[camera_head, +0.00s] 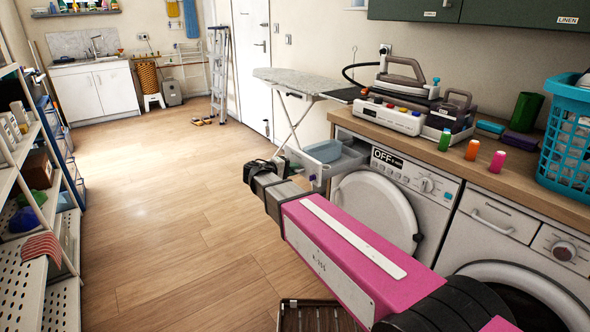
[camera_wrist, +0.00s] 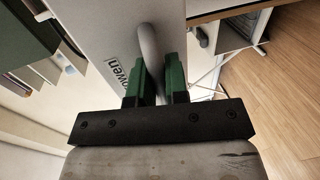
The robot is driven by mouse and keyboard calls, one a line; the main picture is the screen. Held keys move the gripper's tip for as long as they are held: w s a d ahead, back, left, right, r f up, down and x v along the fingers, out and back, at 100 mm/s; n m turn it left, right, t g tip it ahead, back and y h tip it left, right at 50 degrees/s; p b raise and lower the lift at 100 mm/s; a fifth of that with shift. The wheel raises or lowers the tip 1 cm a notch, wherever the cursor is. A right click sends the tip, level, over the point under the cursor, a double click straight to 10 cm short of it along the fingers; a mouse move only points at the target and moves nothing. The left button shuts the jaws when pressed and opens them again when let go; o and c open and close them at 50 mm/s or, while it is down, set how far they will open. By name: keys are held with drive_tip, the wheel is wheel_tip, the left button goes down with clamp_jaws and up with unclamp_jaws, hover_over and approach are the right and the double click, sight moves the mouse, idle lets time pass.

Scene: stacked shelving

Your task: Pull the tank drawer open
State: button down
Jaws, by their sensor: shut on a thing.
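The tank drawer (camera_head: 318,155) juts out from the front of the white dryer (camera_head: 420,185), with a light blue tank (camera_head: 345,157) visible inside it. In the wrist view its white front (camera_wrist: 100,35) carries a partly hidden label, and a curved pale handle (camera_wrist: 148,45) stands out from it. My gripper (camera_wrist: 156,85) has its green fingers on either side of this handle and is shut on it. In the head view my gripper (camera_head: 283,166) is at the drawer's front; the handle is hidden there.
The dryer's round door (camera_head: 375,212) is below and right of the drawer. An ironing board (camera_head: 300,80) stands behind it. A wooden worktop (camera_head: 460,165) holds an iron station and bottles. Shelves (camera_head: 30,180) line the left; the wooden floor (camera_head: 160,190) between is clear.

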drive_tip(key=c, duration=1.1)
unclamp_jaws()
drive_tip(key=shift+c, duration=0.2)
drive_tip(key=v, duration=1)
drive_tip(key=shift+s+a, duration=0.2)
drive_tip(key=shift+a, duration=0.15)
